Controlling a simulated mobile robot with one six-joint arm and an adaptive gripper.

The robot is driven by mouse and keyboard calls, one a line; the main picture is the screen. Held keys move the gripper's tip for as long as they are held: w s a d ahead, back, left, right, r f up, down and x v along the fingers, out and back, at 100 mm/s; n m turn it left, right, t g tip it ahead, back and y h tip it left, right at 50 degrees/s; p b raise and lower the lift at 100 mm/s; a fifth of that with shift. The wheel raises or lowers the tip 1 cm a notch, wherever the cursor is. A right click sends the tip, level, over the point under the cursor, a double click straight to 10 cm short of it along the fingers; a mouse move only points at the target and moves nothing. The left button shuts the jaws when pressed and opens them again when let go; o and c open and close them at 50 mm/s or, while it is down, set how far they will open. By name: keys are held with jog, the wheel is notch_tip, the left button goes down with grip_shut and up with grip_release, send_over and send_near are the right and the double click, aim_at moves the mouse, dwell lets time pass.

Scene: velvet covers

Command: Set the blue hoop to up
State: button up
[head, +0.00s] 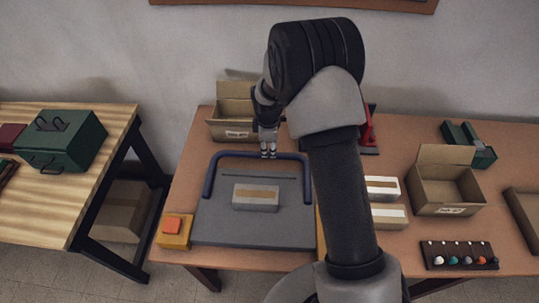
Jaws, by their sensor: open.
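The blue hoop (235,154) is a U-shaped bar on the grey plate (215,226). Its crossbar runs along the plate's far edge, and its two legs come forward along the plate's left and right sides. I cannot tell from this view how far it is tilted. A pale box with a tan band (255,197) sits on the plate, in front of the crossbar.
An open cardboard box (230,128) stands behind the hoop. An orange button block (173,230) is left of the plate. Right of my arm are pale boxes (388,215), an open carton (447,190) and a peg board (459,255). A green toolbox (62,144) sits on the left table.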

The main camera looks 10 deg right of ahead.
aim_at(269, 154)
jog(key=f, duration=0.3)
jog(key=w+f+b, duration=0.1)
jog(key=f, duration=0.2)
jog(key=shift+w+d, duration=0.1)
jog(key=shift+d, duration=0.1)
jog(key=shift+c, duration=0.2)
grip_shut()
dwell(0.4)
